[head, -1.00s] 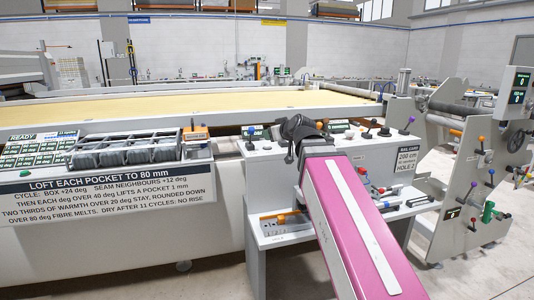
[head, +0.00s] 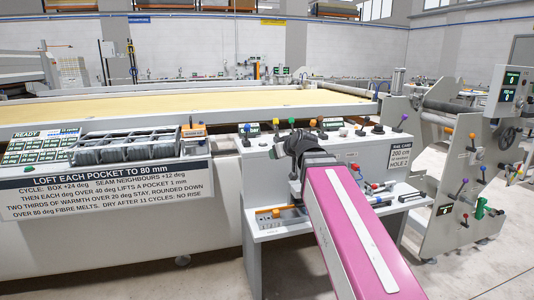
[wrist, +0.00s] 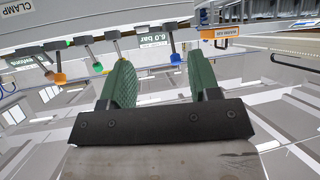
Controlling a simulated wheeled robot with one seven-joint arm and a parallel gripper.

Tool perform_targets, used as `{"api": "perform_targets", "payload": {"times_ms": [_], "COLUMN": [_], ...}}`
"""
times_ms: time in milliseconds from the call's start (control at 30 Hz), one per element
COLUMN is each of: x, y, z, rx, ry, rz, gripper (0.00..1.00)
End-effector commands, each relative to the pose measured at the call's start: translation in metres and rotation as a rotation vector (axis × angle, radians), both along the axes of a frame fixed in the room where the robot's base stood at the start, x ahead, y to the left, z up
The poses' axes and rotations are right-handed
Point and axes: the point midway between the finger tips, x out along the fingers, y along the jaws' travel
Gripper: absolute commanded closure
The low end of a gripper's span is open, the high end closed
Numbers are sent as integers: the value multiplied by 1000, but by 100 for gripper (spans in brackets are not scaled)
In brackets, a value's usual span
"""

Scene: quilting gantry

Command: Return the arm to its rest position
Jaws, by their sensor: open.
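My arm, a magenta link with a white stripe, reaches up from the bottom of the head view. Its dark wrist end is in front of the grey control console (head: 262,190), and the fingers cannot be made out there. In the wrist view my gripper (wrist: 163,75) shows two green ribbed fingers set wide apart on a black bar. Nothing is between them.
The console has several coloured levers along its top and an orange-handled tool (head: 275,212) on its lower shelf. A long table with yellow fabric (head: 190,107) lies behind. A grey divided tray (head: 125,145) is at left, and a roller stand (head: 455,175) at right.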

Motion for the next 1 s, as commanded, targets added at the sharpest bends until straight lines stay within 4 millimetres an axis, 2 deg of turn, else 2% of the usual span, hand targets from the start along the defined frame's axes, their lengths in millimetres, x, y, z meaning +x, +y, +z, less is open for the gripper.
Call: {"api": "perform_targets", "payload": {"times_ms": [167, 467, 800, 1000], "x": [-4, -29, -84, -124], "y": [-14, -52, -97, -122], "z": [-54, -173, -295, -352], "rx": [-20, -71, -142, -190], "ry": [124, 414, 738, 910], "rz": [-36, -139, -287, -381], "gripper": [44, 44, 44, 44]}}
